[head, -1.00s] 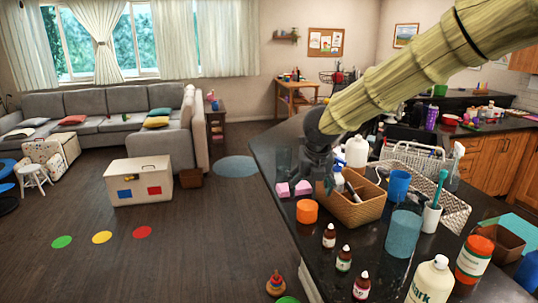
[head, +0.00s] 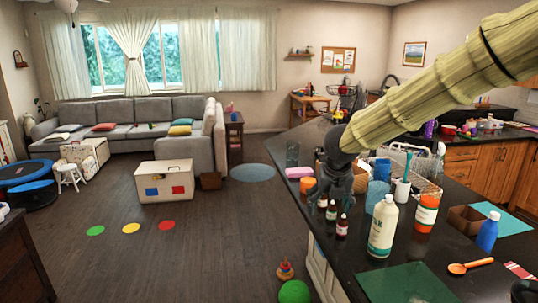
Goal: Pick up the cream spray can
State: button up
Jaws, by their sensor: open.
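The cream spray can (head: 382,229) stands upright on the dark countertop in the head view. It has dark lettering on its side and a pale top. My gripper (head: 332,203) is open, points down, and is left of and beyond the can in the picture, apart from it. Its dark fingers are close to the small brown dropper bottles (head: 342,228) and partly overlap them. I cannot tell whether they touch.
An orange-and-white canister (head: 426,213) stands right of the can, with blue cups (head: 377,195) behind. A blue bottle (head: 487,231), an orange spoon (head: 470,265) and a green mat (head: 407,284) are nearer or to the right. A pink block (head: 307,185) lies left of my gripper.

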aim_at(384, 219)
jog(key=k, duration=0.95)
